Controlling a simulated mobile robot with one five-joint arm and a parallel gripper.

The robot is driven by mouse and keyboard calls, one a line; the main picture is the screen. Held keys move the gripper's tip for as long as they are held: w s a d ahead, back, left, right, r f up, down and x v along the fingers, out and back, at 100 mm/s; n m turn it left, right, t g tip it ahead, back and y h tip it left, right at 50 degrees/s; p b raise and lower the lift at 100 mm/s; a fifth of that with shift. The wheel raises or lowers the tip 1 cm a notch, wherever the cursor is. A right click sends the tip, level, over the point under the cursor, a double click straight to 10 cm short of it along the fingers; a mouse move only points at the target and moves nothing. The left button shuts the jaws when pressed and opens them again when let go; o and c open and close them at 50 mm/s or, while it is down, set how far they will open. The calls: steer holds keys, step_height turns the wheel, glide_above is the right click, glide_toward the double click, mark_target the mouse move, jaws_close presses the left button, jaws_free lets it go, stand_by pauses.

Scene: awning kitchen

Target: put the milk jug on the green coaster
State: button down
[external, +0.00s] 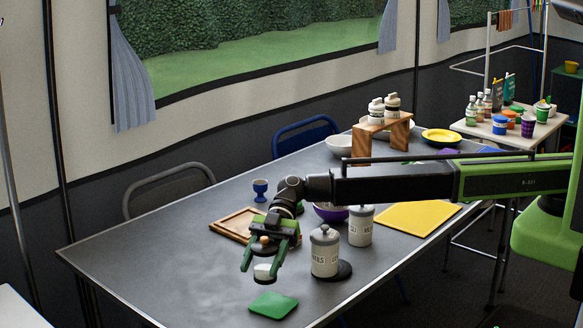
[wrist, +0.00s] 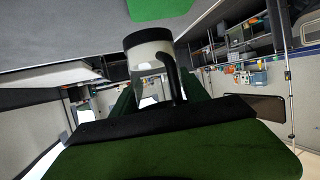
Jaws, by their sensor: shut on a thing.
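The green coaster (external: 273,305) lies flat near the table's front edge; it also shows at the top of the wrist view (wrist: 158,8). The milk jug (external: 264,271) is a small white vessel, mostly hidden by my gripper in the external view. In the wrist view the jug (wrist: 150,48) shows its white wall, dark rim and dark handle. My gripper (external: 262,268) points down and is shut on the jug, just behind and slightly left of the coaster. The jug is apart from the coaster; I cannot tell its exact height above the table.
A grey lidded canister (external: 324,252) stands right of my gripper, with a second canister (external: 361,227) behind it. A wooden tray (external: 228,222) and a blue egg cup (external: 260,188) are behind left. A yellow mat (external: 418,216) lies right. The table's left front is clear.

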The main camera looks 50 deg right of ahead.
mark_target(262, 279)
steer(key=shift+x, duration=0.9)
step_height(262, 279, down, 5)
steer(key=b, duration=0.4)
steer(key=shift+r+b, duration=0.15)
steer(key=shift+b, duration=0.2)
steer(key=shift+d+r, duration=0.1)
steer(key=shift+r, duration=0.2)
steer(key=shift+f, duration=0.2)
steer(key=c, duration=0.6)
jaws_free()
steer(key=shift+o, duration=0.2)
steer(key=shift+r+p, duration=0.25)
steer(key=shift+p, duration=0.05)
steer(key=p+v, duration=0.4)
steer(key=v, duration=0.8)
